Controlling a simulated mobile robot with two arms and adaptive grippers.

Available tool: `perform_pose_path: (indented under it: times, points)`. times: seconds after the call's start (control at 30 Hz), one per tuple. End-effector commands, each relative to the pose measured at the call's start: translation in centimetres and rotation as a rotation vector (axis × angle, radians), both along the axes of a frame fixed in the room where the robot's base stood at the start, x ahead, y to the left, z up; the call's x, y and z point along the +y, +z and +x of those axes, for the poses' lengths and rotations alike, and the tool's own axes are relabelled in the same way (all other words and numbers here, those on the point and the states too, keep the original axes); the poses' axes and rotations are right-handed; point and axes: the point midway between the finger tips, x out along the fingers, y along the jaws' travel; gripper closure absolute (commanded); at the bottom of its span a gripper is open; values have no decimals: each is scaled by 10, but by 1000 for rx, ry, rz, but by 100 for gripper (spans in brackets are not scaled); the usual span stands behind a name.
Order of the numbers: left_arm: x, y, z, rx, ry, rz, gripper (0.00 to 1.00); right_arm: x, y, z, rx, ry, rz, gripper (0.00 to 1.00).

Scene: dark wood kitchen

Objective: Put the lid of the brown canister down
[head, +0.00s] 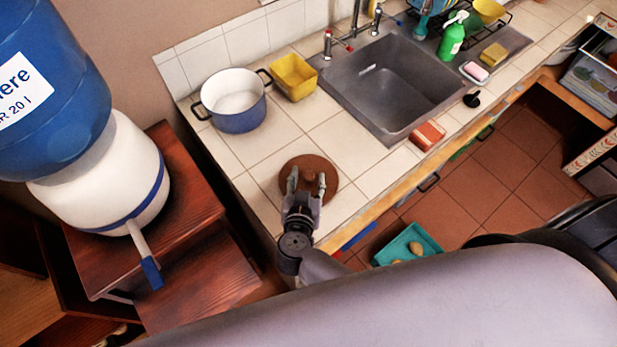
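The round brown lid (308,159) shows near the left end of the tiled counter, seen from above with a small knob at its middle. My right gripper (306,182) is over the lid's near half, its two fingers apart on either side of the knob. A gap shows between the fingers, and they do not look closed on the knob. No canister body shows; whether the lid lies on the counter or on something under it I cannot tell. My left gripper is not in view.
A blue-white pot (234,102) and a yellow container (294,77) stand behind the lid. The sink (392,80) is further right, with a red-orange sponge (428,135) at its front edge. Bare tiles (350,148) lie right of the lid. A water dispenser (100,180) stands left.

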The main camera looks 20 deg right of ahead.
Motion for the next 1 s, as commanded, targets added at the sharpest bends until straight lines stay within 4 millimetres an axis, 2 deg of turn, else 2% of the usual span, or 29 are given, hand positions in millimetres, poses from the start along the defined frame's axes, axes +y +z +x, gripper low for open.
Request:
perform_pose_path:
  times: [0.07, 0.57, 0.83, 1.0]
  points:
    - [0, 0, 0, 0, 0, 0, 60, 0, 0, 0, 0, 0, 0, 63]
    - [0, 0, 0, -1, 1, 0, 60, 0, 0, 0, 0, 0, 0, 96]
    - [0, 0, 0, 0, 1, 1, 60, 0, 3, 0, -1, -1, 2, 97]
    - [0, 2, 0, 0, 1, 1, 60, 1, 18, 0, -2, -2, 4, 97]
